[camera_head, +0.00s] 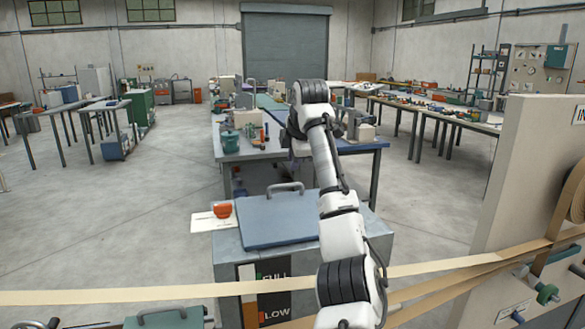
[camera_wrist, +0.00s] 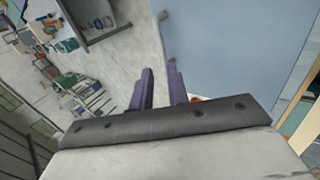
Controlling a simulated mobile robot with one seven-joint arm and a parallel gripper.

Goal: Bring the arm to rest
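My white and black arm (camera_head: 338,200) reaches forward over the blue-lidded box in the head view. My gripper (camera_wrist: 160,68) shows in the wrist view as two purple fingers with a gap between them. It is open and nothing is seen between the fingers. In the head view my gripper is mostly hidden behind my forearm, beyond the lid.
A grey box with a blue lid (camera_head: 270,222) and FULL/LOW gauge stands below my arm. A tan strip (camera_head: 150,294) runs across the front to the winder panel (camera_head: 520,170). A cluttered workbench (camera_head: 245,150) stands ahead. The floor at left (camera_head: 110,210) is clear.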

